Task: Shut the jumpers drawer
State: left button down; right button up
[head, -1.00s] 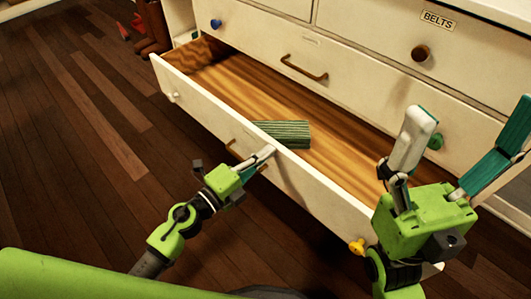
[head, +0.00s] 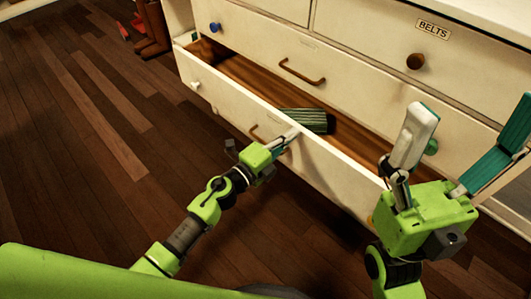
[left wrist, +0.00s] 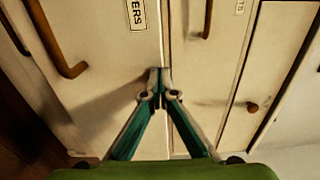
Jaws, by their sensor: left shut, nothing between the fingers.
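The bottom drawer (head: 225,102) of the white dresser stands partly open in the head view. A green striped folded garment (head: 305,120) lies inside it. In the left wrist view a label ending in "ERS" (left wrist: 138,14) is on a pale front beside a brown handle (left wrist: 62,52). My left gripper (head: 294,134) is shut and empty, with its tips at the top edge of the drawer front; they also show in the left wrist view (left wrist: 159,76). Whether they press on it is hard to tell. My right gripper (head: 476,112) is open and empty, in front of the dresser's right part.
The drawer above (head: 290,50) is closed, with a brown handle and a blue knob. A drawer labelled "BELTS" (head: 434,29) is closed at upper right. Dark wooden floor (head: 90,150) lies clear to the left. Brown and red items stand at the far upper left.

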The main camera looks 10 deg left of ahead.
pick_arm(q)
jog(key=b+x, duration=0.1)
jog(key=x, duration=0.9)
jog(key=shift+r, duration=0.1)
jog(key=shift+a, duration=0.1)
